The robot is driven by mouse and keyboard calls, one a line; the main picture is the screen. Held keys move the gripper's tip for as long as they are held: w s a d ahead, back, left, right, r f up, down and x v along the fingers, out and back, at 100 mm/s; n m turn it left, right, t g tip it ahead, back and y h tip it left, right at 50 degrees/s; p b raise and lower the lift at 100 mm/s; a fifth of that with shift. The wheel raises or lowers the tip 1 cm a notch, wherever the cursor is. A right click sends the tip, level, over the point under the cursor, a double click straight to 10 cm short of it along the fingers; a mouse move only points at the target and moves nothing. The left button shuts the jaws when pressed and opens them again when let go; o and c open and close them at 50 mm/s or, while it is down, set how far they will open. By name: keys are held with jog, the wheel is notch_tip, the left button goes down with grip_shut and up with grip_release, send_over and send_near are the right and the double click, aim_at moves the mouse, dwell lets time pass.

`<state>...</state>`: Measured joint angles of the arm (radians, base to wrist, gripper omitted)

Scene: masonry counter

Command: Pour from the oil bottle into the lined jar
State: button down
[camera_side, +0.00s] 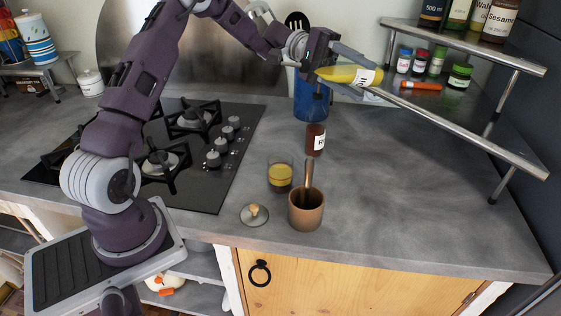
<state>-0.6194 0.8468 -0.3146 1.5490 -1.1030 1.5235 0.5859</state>
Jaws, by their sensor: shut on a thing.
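My gripper (322,57) is shut on a yellow oil bottle (340,75) with a white label. The bottle is held up in the air, lying nearly on its side, above the back of the counter. A clear glass jar (280,174) with yellow-brown contents stands on the counter, lower in the picture and left of the bottle. Whether a line is marked on the jar is too small to tell. The bottle is well apart from the jar, and no stream shows between them.
A mortar with pestle (305,210) stands right beside the jar, with a small lid (254,214) to its left. A dark brown labelled bottle (315,140) and a blue utensil holder (311,102) stand behind. A metal rack (460,120) is at right. The right counter is clear.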

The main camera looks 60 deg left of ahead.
jog(key=s+a+f+n+g+y, duration=0.1)
jog(key=s+f+n+g+y, duration=0.2)
jog(key=s+f+n+g, duration=0.3)
jog(key=shift+s+a+n+b, duration=0.3)
jog(key=shift+s+a+n, duration=0.15)
jog(key=shift+n, duration=2.05)
